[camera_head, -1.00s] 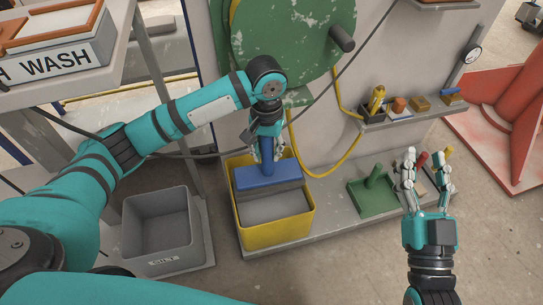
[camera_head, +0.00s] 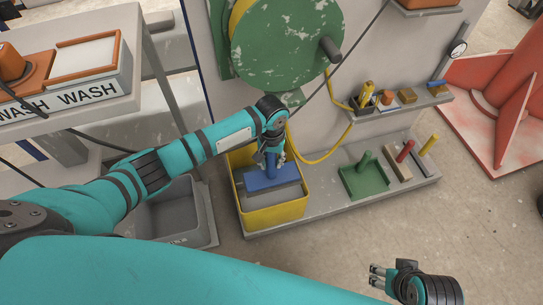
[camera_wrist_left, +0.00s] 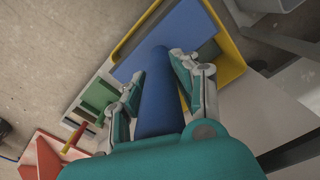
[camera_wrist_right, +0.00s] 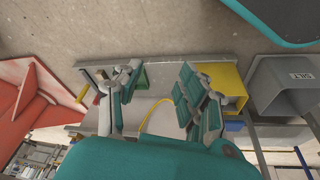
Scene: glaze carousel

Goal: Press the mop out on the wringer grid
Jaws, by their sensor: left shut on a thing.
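The mop is a blue block with a blue upright handle (camera_head: 271,166). My left gripper (camera_head: 272,157) is shut around this handle. The mop's block (camera_head: 268,182) is inside the yellow bucket (camera_head: 277,218), over the grey wringer surface (camera_head: 287,196); I cannot tell how firmly it presses. The left wrist view shows the handle (camera_wrist_left: 157,98) between the fingers and the blue block (camera_wrist_left: 178,40) beyond them. My right gripper (camera_head: 377,276) is low at the front right, open and empty; its spread fingers show in the right wrist view (camera_wrist_right: 158,95).
A grey bin (camera_head: 168,212) stands left of the bucket, partly under my left arm. On the low shelf to the right are a green tray (camera_head: 352,188) and red- and yellow-handled tools (camera_head: 405,151). A green wheel (camera_head: 285,40) hangs above. A yellow hose (camera_head: 325,158) curves beside the bucket.

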